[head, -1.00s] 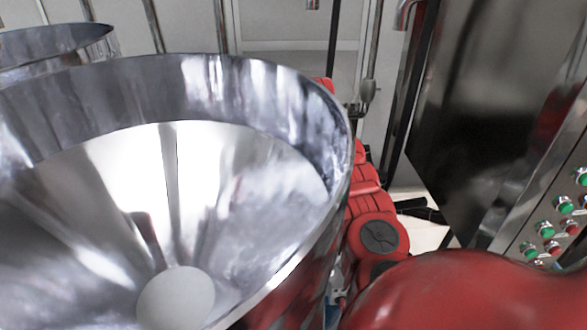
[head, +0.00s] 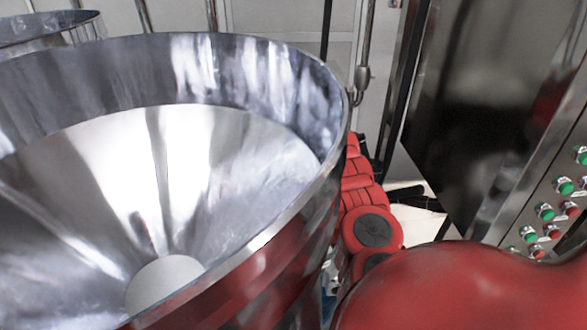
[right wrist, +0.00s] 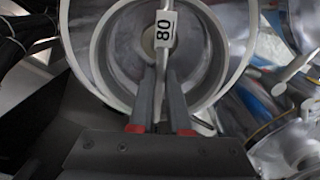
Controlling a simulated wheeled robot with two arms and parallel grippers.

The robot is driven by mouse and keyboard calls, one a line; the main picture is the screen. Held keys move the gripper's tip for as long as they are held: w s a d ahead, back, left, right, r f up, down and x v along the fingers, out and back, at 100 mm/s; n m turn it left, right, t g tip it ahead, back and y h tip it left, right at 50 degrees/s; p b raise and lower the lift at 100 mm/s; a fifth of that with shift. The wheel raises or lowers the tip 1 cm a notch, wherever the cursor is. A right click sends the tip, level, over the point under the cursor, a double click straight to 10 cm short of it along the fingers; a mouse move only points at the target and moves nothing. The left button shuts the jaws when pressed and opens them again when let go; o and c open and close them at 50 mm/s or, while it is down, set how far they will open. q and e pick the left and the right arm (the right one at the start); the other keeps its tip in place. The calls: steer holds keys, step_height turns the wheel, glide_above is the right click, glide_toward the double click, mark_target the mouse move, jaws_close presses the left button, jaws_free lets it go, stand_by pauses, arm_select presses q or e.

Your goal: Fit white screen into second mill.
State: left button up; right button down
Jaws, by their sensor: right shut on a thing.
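In the right wrist view, my right gripper (right wrist: 163,68) is shut on the middle of the white screen, at a part with a white tag (right wrist: 165,28) marked "80", which appears turned on its side. The screen's white round rim (right wrist: 82,50) surrounds a grey metal opening behind the fingers. I cannot tell whether the screen is seated in it or only in front of it. In the head view, a large steel hopper (head: 225,150) with a round opening at its bottom fills the left. My right gripper and the screen do not show there. My left gripper is in neither view.
A second steel hopper (head: 50,32) stands at the far left. A dark steel cabinet (head: 490,90) with a panel of green and red buttons (head: 550,215) is at the right. Black cables (right wrist: 22,35) and shiny metal parts (right wrist: 290,110) flank the screen.

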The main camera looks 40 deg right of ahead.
steer(key=shift+f+b, duration=1.7)
steer(key=shift+f, duration=0.75)
steer(key=shift+b, duration=0.35)
steer(key=shift+b, duration=0.4)
steer(key=shift+f+b, duration=2.3)
steer(key=shift+s+a+f+b, duration=0.1)
steer(key=shift+s+f+b, duration=0.05)
steer(key=shift+f+b, duration=0.55)
steer(key=shift+s+f+b, duration=0.15)
steer(key=shift+f+b, duration=0.35)
steer(key=shift+b, duration=0.25)
steer(key=shift+r, duration=0.1)
